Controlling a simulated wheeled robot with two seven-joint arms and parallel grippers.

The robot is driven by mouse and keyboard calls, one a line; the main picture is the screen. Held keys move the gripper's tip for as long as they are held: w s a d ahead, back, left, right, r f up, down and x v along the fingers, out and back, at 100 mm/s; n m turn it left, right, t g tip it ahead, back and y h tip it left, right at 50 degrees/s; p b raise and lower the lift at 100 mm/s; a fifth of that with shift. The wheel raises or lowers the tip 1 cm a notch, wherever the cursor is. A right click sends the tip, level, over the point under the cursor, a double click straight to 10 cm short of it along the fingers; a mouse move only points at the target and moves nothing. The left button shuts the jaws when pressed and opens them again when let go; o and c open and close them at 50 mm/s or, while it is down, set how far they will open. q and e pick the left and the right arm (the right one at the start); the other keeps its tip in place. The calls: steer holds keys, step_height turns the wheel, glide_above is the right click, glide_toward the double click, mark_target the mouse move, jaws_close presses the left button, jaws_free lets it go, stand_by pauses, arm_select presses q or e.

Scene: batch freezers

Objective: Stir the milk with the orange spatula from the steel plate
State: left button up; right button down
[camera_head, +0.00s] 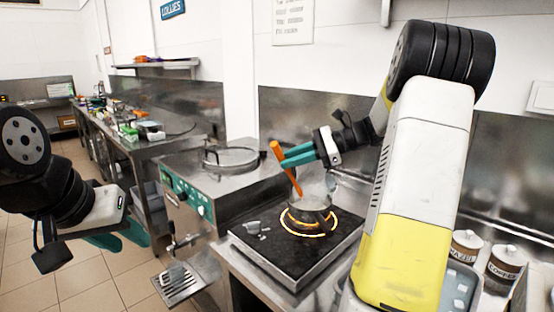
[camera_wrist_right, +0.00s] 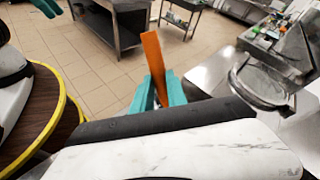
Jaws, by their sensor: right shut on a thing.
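My right gripper (camera_head: 298,156) has its teal fingers shut on the orange spatula (camera_head: 276,150). The spatula is tilted, and its lower end reaches down to the pot (camera_head: 316,187) on the black hob. I cannot tell how deep its tip is, and the milk is not clearly visible. In the right wrist view the spatula (camera_wrist_right: 153,58) stands up between the teal fingers (camera_wrist_right: 158,92). My left gripper (camera_head: 120,238) hangs at the lower left, empty, its teal fingers apart, away from the counter.
The hob (camera_head: 270,245) shows a glowing orange ring around the pot's base. A steel machine (camera_head: 190,200) with a green panel stands left of it. Two lidded canisters (camera_head: 466,246) (camera_head: 505,262) stand at the right. A cluttered counter (camera_head: 150,145) runs behind at the left.

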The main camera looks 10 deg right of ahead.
steer(key=shift+r, duration=2.5)
steer(key=shift+a, duration=0.1)
